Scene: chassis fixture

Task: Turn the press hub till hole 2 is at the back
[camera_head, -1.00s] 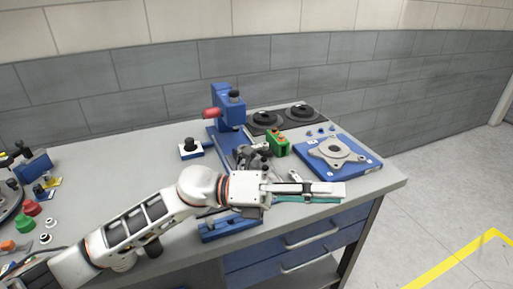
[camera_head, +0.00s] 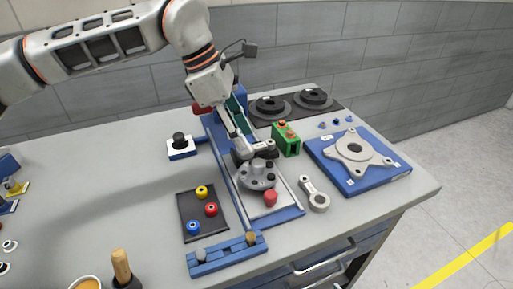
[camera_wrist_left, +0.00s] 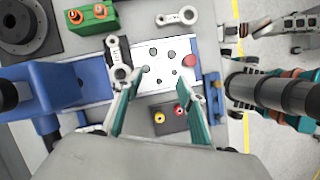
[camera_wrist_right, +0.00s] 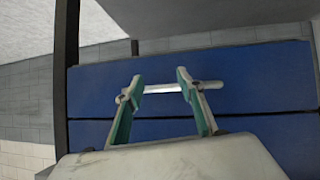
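The press hub (camera_head: 257,177) is a grey round piece with a flange, on the pale plate of the blue press. A red knob (camera_head: 270,198) stands at its front. The left wrist view shows the hub (camera_wrist_left: 165,62) with several dark holes; I cannot read hole numbers. My left gripper (camera_head: 245,140) comes down from above, behind the hub. In its wrist view the fingers (camera_wrist_left: 160,88) are apart with nothing held, and the left finger is close to a grey link (camera_wrist_left: 119,62).
A green block (camera_head: 287,139) and a loose grey link (camera_head: 315,195) are right of the press. A blue fixture with a grey flange (camera_head: 358,150) lies further right. A dark tray (camera_head: 193,210) with coloured knobs is left, a blue rack (camera_head: 228,258) in front. A drawer handle (camera_wrist_right: 185,88) is near my right gripper.

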